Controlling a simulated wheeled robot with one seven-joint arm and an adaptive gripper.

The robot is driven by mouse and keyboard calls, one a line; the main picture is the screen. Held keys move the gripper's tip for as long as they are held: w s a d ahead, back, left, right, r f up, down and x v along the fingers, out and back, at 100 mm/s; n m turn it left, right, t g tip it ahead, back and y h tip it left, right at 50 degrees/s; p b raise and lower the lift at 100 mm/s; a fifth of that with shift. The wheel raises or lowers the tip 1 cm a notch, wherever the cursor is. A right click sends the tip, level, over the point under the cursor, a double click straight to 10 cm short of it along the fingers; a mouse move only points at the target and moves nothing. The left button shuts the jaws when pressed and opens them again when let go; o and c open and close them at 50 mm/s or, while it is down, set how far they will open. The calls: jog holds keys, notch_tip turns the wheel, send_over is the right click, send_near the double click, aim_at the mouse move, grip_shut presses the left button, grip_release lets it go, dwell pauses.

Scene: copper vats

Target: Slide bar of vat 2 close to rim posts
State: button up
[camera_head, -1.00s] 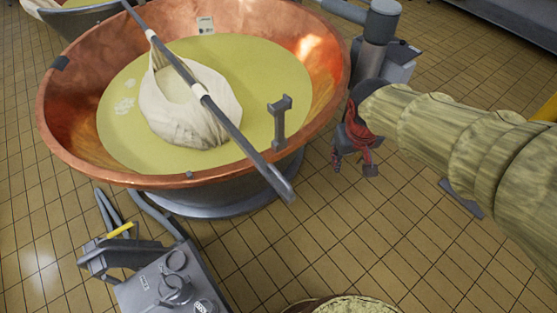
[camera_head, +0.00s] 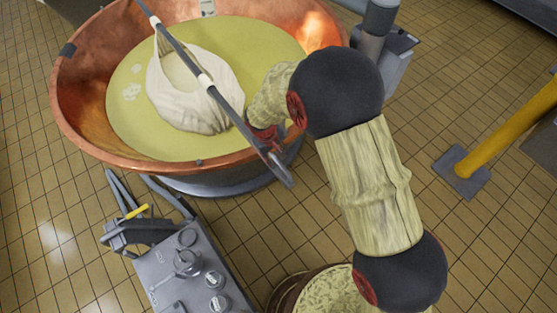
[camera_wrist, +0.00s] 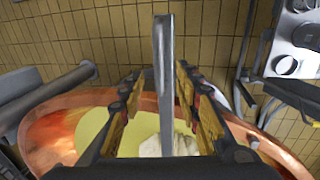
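The grey bar (camera_head: 178,47) lies diagonally across the copper vat (camera_head: 75,110), its near end sticking out past the rim at lower right. A white cloth bundle (camera_head: 190,95) hangs from it in the yellow liquid. A small post (camera_head: 199,162) shows on the near rim. My gripper (camera_head: 266,138) is at the near part of the bar, just inside the rim, partly hidden by my arm. In the wrist view the bar (camera_wrist: 163,65) runs between the two spread fingers of my gripper (camera_wrist: 158,88), with gaps visible on both sides.
A grey control box (camera_head: 185,270) with knobs stands on the tiled floor in front of the vat. A round container (camera_head: 290,295) stands at bottom centre. A yellow post (camera_head: 510,130) is at right.

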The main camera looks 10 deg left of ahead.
aim_at(279, 163)
jog(key=shift+w+d+f, duration=0.1)
jog(key=shift+w+f, duration=0.05)
jog(key=shift+f, duration=0.7)
jog(key=shift+w+d+f, duration=0.1)
jog(key=shift+w+f, duration=0.05)
jog(key=shift+f, duration=0.75)
jog(key=shift+w+d+f, duration=0.1)
jog(key=shift+w+f, duration=0.05)
jog(key=shift+f, duration=0.7)
jog(key=c, duration=0.3)
grip_shut()
jog(key=shift+d, duration=0.1)
